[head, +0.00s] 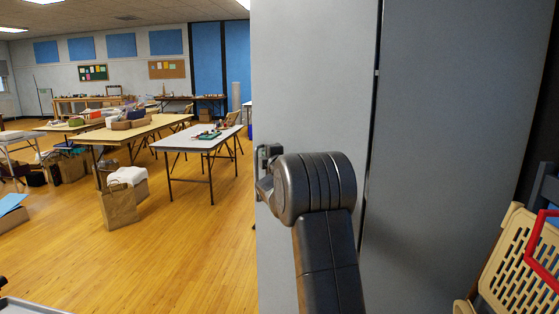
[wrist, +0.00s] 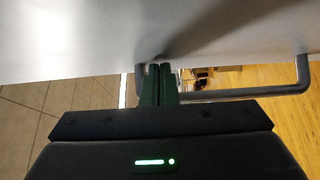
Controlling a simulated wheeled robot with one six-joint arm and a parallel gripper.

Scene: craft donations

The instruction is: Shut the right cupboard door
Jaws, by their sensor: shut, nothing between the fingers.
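A tall grey cupboard fills the middle and right of the head view. Its left panel (head: 315,80) ends in a free edge with the room beyond it. A narrow dark seam separates it from the right panel (head: 460,130). I cannot tell from this which panel is the right door or how far it stands open. In the wrist view a pale door surface (wrist: 70,35) crosses the top, with a grey bar handle (wrist: 250,93). My gripper (wrist: 158,70) is shut and empty, its tips close to the door by the handle's left end. Contact is unclear.
A cream folding chair (head: 520,255) and a red frame (head: 540,240) stand at the lower right. Tables, one a white folding table (head: 195,138), and a paper bag (head: 119,205) are at the left. Wooden floor (head: 190,255) is open in front of them.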

